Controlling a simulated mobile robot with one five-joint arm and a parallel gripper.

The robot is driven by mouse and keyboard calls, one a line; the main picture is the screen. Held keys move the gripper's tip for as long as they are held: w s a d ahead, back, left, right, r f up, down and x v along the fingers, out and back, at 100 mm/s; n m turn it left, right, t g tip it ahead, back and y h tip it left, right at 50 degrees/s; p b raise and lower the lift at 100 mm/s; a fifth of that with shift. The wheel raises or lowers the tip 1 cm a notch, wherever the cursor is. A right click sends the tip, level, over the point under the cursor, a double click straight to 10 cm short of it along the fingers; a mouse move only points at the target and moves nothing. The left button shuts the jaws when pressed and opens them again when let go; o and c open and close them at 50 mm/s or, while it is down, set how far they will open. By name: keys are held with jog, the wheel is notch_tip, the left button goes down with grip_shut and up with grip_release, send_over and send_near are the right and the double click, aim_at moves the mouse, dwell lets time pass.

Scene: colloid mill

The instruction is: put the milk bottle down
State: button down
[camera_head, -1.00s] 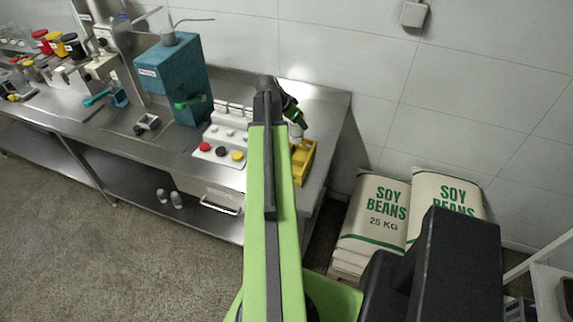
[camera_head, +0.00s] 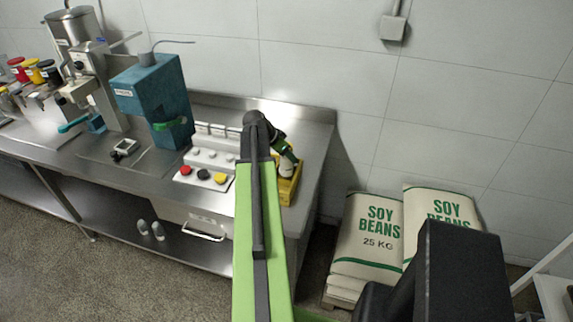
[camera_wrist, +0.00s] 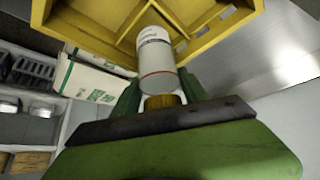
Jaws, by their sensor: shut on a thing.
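The white milk bottle (camera_wrist: 155,55) has a gold cap and a thin red line around it. My gripper (camera_wrist: 159,97) is shut on its cap end, with one green finger on each side. The bottle's far end points into the yellow divided crate (camera_wrist: 90,35) in the wrist view. In the head view my gripper (camera_head: 289,152) is over the yellow crate (camera_head: 290,190) at the right end of the steel bench, and the white bottle (camera_head: 286,169) shows just below it. I cannot tell whether the bottle touches the crate floor.
A control panel with red, black and yellow buttons (camera_head: 204,174) stands left of the crate, beside the blue mill unit (camera_head: 153,98). The wall is behind the bench. Soy bean sacks (camera_head: 370,240) are stacked on the floor at right.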

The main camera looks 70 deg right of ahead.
notch_tip(320, 180, down, 2)
jog(key=shift+f+b, duration=0.2)
jog(key=shift+b, duration=0.35)
jog(key=shift+r, duration=0.2)
jog(key=shift+f, duration=0.15)
jog(key=c, duration=0.6)
grip_release()
